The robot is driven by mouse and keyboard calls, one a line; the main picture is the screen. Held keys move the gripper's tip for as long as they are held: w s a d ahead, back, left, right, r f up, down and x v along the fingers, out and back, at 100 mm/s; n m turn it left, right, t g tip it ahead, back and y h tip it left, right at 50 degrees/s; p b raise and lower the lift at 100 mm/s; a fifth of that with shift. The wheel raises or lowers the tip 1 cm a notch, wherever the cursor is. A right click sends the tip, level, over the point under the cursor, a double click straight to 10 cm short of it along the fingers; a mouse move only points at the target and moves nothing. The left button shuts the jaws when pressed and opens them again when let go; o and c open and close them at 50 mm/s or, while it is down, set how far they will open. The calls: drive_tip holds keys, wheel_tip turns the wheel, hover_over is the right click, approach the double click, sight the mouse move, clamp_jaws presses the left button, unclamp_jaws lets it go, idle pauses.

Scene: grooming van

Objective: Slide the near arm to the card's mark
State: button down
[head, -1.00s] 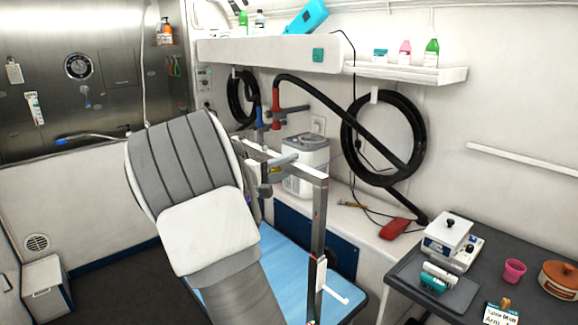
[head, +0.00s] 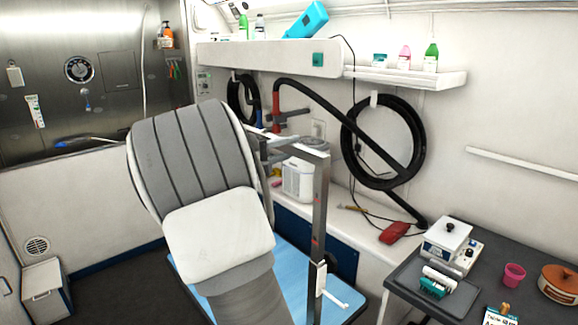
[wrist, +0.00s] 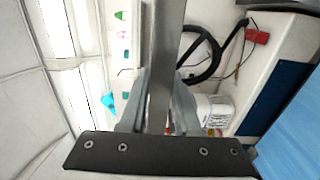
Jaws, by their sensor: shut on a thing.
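The near arm (head: 321,205) is a grey metal upright with a bar across its top, at the near side of the blue grooming table (head: 349,302). A white clamp with a lever (head: 322,282) sits low on the upright. In the wrist view, my gripper (wrist: 165,112) is shut on a grey metal bar (wrist: 164,45) of the near arm, one finger on each side. In the head view, my own arm hides the gripper's fingertips. The card (head: 500,316) stands at the bottom right, cut by the picture's edge; its arm line is not readable.
A dark side table (head: 398,277) at right holds a white warmer (head: 447,238), a pink cup (head: 514,274) and a brown pot (head: 560,281). A black hose (head: 420,145) hangs on the wall. A white container (head: 298,180) stands behind the near arm.

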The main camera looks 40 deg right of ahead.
wheel_tip(320, 180, up, 7)
drive_tip(key=shift+f+p, duration=0.2)
drive_tip(key=shift+p, duration=0.2)
drive_tip(key=c, duration=0.6)
unclamp_jaws()
drive_tip(key=shift+f, duration=0.15)
drive_tip(key=shift+a, duration=0.1)
drive_tip(key=shift+a+f, duration=0.1)
drive_tip(key=shift+a, duration=0.2)
drive_tip(key=a+b, duration=0.1)
drive_tip(key=a, duration=0.4)
drive_tip(key=s+a+b, duration=0.1)
drive_tip(key=a, duration=0.5)
drive_tip(key=a+b, duration=0.1)
drive_tip(key=a, duration=0.4)
drive_tip(key=shift+s+a, duration=0.2)
drive_tip(key=shift+a, duration=0.1)
